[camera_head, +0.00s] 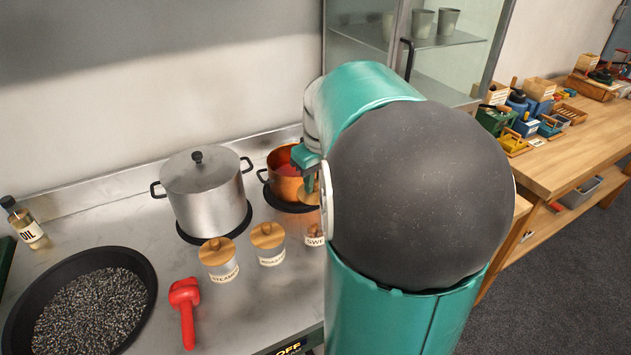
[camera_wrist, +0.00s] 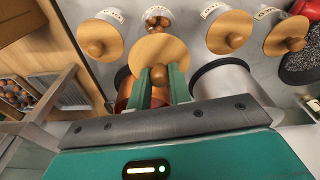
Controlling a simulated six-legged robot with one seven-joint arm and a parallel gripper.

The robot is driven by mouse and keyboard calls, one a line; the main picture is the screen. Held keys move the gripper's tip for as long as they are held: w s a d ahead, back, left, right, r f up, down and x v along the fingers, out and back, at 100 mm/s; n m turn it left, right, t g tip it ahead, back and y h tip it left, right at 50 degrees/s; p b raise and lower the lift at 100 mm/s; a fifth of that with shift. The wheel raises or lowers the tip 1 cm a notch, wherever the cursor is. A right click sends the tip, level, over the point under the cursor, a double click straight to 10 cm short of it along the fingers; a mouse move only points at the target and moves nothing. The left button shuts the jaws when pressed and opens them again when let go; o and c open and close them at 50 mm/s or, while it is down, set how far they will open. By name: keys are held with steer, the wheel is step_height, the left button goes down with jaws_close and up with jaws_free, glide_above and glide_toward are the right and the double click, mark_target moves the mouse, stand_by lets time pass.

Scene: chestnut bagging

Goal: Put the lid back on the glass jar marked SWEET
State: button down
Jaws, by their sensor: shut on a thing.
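My gripper (camera_head: 308,170) is shut on the round wooden lid (camera_wrist: 158,52), gripping its knob; the lid shows edge-on in the head view (camera_head: 311,187). The gripper also shows in the wrist view (camera_wrist: 158,88). The lid is in the air, in front of the copper pot. The glass jar marked SWEET (camera_head: 314,238) is partly hidden by my arm, and only "SWE" of its label shows. In the wrist view an uncovered jar (camera_wrist: 158,14) with chestnuts inside stands just beyond the lid, apart from it.
Lidded jars marked STEAMED (camera_head: 221,262) and, seemingly, ROAST (camera_head: 269,245) stand to the left. Another lidded jar (camera_wrist: 100,38) shows in the wrist view. A steel pot (camera_head: 205,200) and a copper pot (camera_head: 284,185) stand behind. A red tool (camera_head: 186,305) lies near the dark pan (camera_head: 22,318).

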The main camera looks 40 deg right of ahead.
mark_target(315, 192)
steer(key=shift+s+a+f, duration=0.1)
steer(key=shift+s+f, duration=0.1)
steer(key=shift+f, duration=2.9)
steer(key=shift+w+f, duration=0.1)
steer(key=shift+f, duration=0.05)
steer(key=c, duration=0.7)
jaws_free()
steer(key=shift+r, duration=3.5)
